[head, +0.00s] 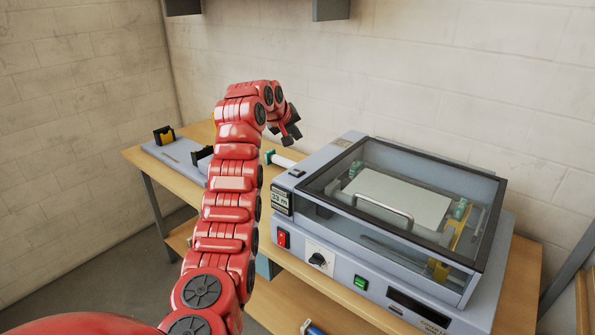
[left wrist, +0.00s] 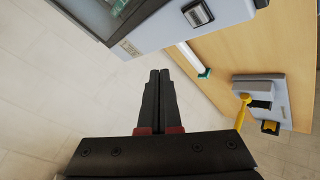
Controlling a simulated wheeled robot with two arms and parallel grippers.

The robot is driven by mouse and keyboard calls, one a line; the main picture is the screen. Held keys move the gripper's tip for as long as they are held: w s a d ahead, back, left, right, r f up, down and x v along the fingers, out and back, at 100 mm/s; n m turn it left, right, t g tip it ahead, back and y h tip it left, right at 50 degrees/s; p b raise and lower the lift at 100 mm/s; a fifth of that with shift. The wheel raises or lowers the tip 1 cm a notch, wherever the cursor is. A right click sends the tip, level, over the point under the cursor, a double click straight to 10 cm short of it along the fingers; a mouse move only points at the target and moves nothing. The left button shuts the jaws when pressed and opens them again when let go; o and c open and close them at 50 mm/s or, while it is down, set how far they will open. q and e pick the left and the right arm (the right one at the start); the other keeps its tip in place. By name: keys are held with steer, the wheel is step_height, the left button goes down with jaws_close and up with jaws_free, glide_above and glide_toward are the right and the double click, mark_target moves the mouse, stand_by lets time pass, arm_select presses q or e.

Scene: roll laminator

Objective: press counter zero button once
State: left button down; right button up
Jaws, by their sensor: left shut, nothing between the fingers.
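The laminator (head: 325,238) is a grey machine with a clear lid, standing on the wooden bench. A counter display (head: 281,200) is on its left front corner. A small dark button (head: 297,173) sits on the top surface above the display; a dark button in a light frame also shows at the top of the left wrist view (left wrist: 197,13). I cannot read any label on it. My left gripper (head: 291,136) is shut and empty, in the air behind and above that button, apart from it. In the left wrist view its fingers (left wrist: 159,76) point towards the machine's edge.
A white roll with a teal end (head: 283,161) sticks out left of the laminator. A grey fixture (head: 178,152) with black and yellow parts lies on the bench's left end. A red switch (head: 283,239), a black knob (head: 319,260) and a green button (head: 361,282) line the front.

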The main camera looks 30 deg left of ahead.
mark_target(296, 172)
arm_select(q)
step_height(296, 172, down, 8)
steer(key=shift+w+b, duration=0.1)
steer(key=shift+b, duration=0.75)
steer(key=shift+f, duration=0.35)
stand_by(1.3)
steer(key=shift+f+b, duration=0.4)
steer(key=shift+b, duration=0.1)
steer(key=shift+f+b, duration=0.3)
steer(key=shift+f, duration=0.2)
stand_by(0.4)
steer(key=shift+r, duration=0.85)
steer(key=shift+r, duration=0.1)
